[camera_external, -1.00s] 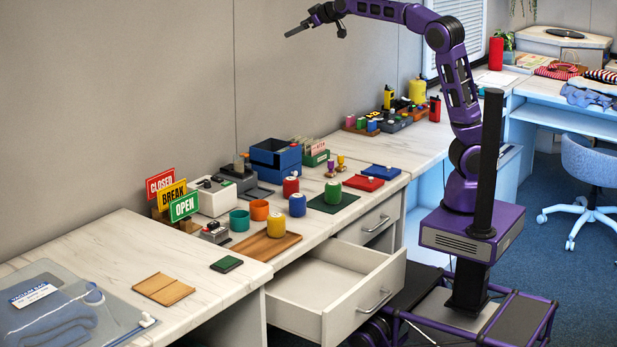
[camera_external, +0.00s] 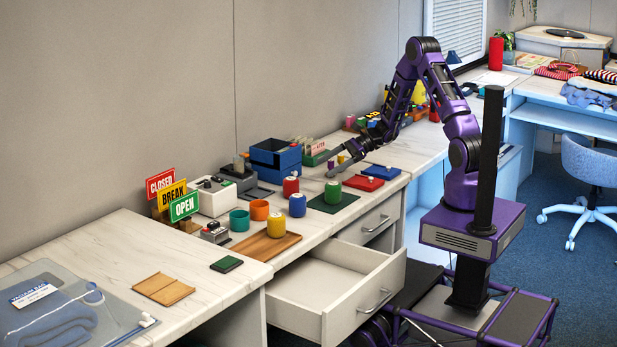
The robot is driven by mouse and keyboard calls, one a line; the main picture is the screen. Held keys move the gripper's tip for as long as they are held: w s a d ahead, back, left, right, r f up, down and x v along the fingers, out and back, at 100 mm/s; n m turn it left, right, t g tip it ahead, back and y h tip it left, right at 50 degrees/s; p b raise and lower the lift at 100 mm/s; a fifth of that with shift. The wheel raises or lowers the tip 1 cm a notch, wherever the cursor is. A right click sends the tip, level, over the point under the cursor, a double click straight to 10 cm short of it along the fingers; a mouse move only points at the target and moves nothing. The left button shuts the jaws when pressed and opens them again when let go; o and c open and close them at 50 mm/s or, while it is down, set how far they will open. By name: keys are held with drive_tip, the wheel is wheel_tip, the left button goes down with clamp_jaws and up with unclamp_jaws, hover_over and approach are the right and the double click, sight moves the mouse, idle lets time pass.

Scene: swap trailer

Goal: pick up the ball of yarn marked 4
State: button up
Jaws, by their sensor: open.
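Several yarn balls, shaped like short spools with pale tops, stand on the white worktop: a red one (camera_external: 290,187), a blue one (camera_external: 297,205), a yellow one (camera_external: 276,225) and a green one (camera_external: 333,193). The green one stands on a dark green mat (camera_external: 350,200), the yellow one on a wooden tray (camera_external: 255,249). No number is readable on any of them, so I cannot tell which is marked 4. My gripper (camera_external: 333,171) is open, low over the worktop, just above and behind the green one in the picture. Whether it touches is too small to tell.
An open drawer (camera_external: 365,282) juts out below the worktop. A teal cup (camera_external: 239,220) and an orange cup (camera_external: 259,210) stand left of the yarn. A blue box (camera_external: 275,165) is behind, and red (camera_external: 363,183) and blue (camera_external: 381,171) mats lie to the right.

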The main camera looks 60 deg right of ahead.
drive_tip(key=shift+w+d+f+m+t, duration=0.2)
drive_tip(key=shift+d+f+m+t, duration=0.35)
drive_tip(key=shift+m, duration=0.55)
approach(283, 197)
drive_tip(key=a+r, duration=0.1)
drive_tip(key=w+a+r, duration=0.1)
drive_tip(key=a, duration=0.1)
drive_tip(key=shift+a+r+b, duration=0.15)
drive_tip(key=shift+a+b, duration=0.2)
drive_tip(key=shift+b, duration=0.05)
drive_tip(key=shift+w+d+x, duration=0.15)
drive_tip(key=shift+x, duration=1.45)
drive_tip(key=shift+w+d+x, duration=0.1)
drive_tip(key=shift+w+x, duration=0.05)
drive_tip(key=shift+x, duration=1.4)
drive_tip(key=c, duration=1.4)
